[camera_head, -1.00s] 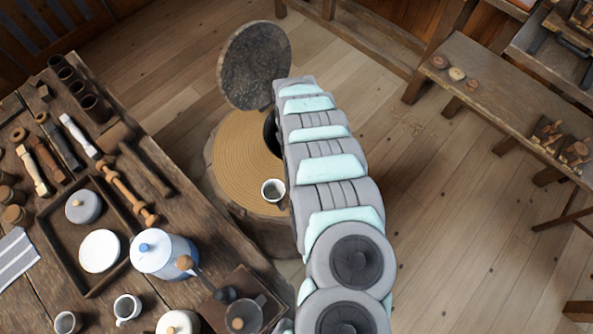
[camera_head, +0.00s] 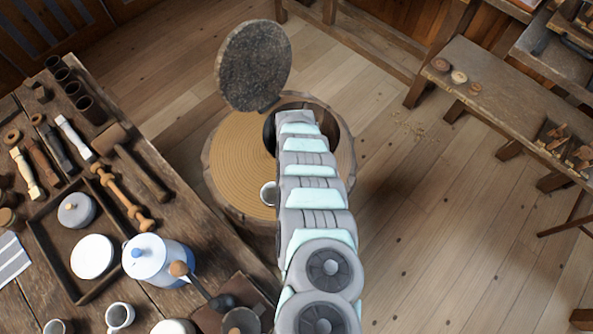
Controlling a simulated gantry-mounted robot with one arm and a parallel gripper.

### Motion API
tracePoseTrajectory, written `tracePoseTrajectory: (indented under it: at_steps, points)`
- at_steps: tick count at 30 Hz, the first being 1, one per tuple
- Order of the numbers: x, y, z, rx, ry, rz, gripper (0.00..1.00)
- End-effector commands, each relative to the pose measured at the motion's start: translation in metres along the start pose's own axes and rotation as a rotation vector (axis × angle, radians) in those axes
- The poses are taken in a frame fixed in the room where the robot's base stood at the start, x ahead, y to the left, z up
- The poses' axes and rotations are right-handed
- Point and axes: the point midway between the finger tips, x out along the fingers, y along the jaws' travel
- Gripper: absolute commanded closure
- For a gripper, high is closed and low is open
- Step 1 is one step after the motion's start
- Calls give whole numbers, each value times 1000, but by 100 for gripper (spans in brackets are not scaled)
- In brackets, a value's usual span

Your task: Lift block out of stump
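The stump (camera_head: 235,165) is a round wooden block with a ringed top, standing on the floor at the middle of the head view. A dark hollow (camera_head: 270,132) opens in its top, and a round dark lid (camera_head: 254,68) stands upright at its back edge. My arm covers the stump's middle and reaches down toward the hollow. My gripper is hidden behind my arm or inside the hollow. The block is not visible.
A small cup (camera_head: 269,194) sits on the stump's top, close to my arm's left side. A crowded workbench (camera_head: 190,205) with a blue-white pot (camera_head: 158,258) and a mallet (camera_head: 131,160) stands at left.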

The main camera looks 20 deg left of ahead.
Motion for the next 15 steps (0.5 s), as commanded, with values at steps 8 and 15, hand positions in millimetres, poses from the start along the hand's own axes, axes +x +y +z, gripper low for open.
tracePoseTrajectory:
  at_steps: [8, 15]
  points:
    - [9, 0, 1, -1, -3, -1, 15]
    - [9, 0, 1, 0, -2, -1, 29]
